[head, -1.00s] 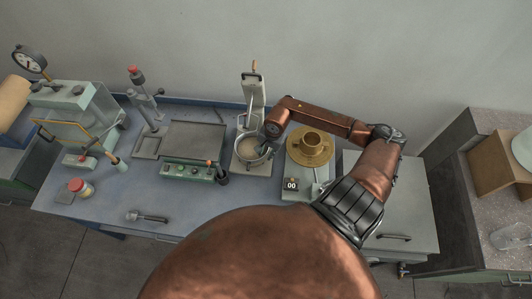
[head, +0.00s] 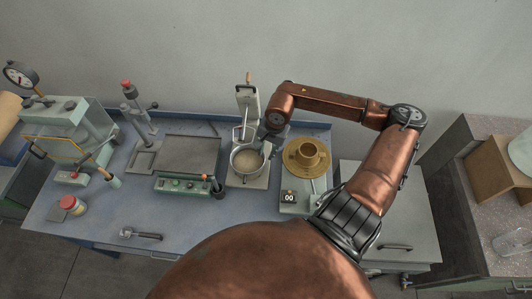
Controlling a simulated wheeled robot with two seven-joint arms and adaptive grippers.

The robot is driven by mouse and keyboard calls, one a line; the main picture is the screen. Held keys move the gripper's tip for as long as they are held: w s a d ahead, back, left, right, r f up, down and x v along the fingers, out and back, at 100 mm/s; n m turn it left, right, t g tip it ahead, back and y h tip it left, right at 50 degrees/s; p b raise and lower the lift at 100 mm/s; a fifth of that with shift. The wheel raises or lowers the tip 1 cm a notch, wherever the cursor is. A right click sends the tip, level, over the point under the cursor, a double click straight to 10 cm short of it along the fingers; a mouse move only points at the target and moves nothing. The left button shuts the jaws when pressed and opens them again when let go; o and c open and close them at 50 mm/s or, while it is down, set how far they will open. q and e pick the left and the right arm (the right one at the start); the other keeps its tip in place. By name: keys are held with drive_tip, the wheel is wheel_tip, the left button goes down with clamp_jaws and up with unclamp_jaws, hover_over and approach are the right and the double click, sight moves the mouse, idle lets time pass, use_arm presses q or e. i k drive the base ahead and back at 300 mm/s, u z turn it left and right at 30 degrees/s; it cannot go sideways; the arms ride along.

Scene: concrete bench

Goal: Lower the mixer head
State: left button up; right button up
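The mixer stands near the back of the blue bench, with its pale head (head: 247,104) tilted up and back. A dark handle crosses the top of the head, and a wire tool hangs from its underside. The metal bowl (head: 247,162) sits below, in front of the head, with pale contents. My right gripper (head: 266,139) is small and dark, just right of the mixer, above the bowl's right rim. Its fingers are too small and partly hidden by the wrist, so I cannot tell if they are open or touching the mixer. My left gripper is not in view.
Right of the mixer, a scale (head: 291,199) carries a brass dish and cup (head: 307,156). Left are a flat grey plate unit (head: 189,157), a press stand (head: 132,112) and a red-lidded jar (head: 70,203). A portafilter-like tool (head: 141,234) lies on the clear front.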

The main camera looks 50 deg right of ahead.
sight(245, 94)
drive_tip(key=z, duration=1.35)
drive_tip(key=k, duration=0.5)
